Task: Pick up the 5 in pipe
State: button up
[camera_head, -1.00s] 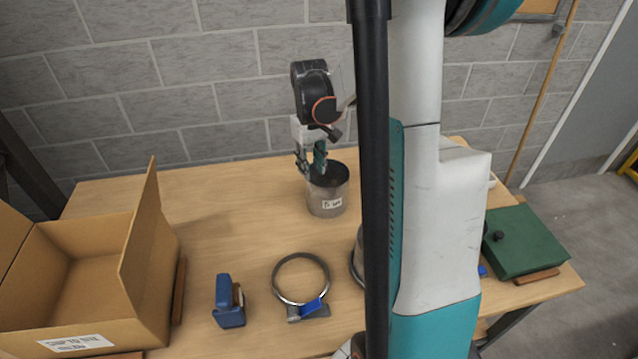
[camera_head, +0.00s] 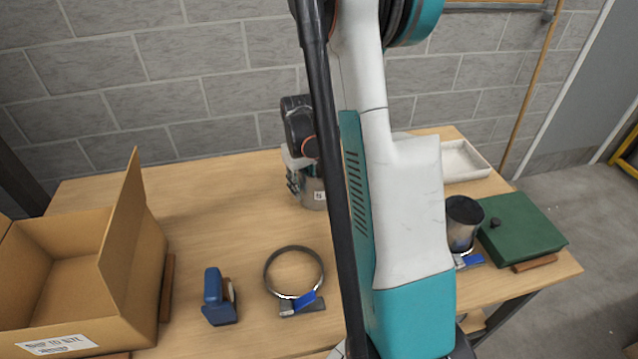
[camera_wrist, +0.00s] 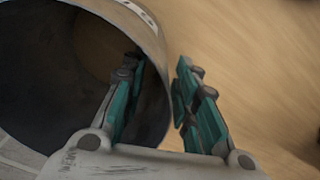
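A grey metal pipe (camera_head: 318,200) with a label stands upright near the back middle of the table. My arm hides much of it, and the label is too small to read surely. In the wrist view, the pipe's wide dark mouth (camera_wrist: 40,75) fills the left side. My gripper (camera_wrist: 160,78) is at its rim and looks open. One green finger is inside the pipe and the other is outside, with the wall between them. I see a gap between the outer finger and the wall. In the head view my gripper (camera_head: 296,182) is mostly hidden.
A second pipe (camera_head: 463,232) stands at the right beside a green case (camera_head: 522,235) and a white tray (camera_head: 462,165). A ring clamp (camera_head: 293,272), a blue tape tool (camera_head: 217,300) and an open cardboard box (camera_head: 140,290) lie left. The back left table is clear.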

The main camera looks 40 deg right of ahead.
jog(key=shift+f, duration=0.9)
grip_shut()
jog(key=shift+r, duration=0.1)
notch_tip(320, 180, up, 20)
jog(key=p, duration=0.5)
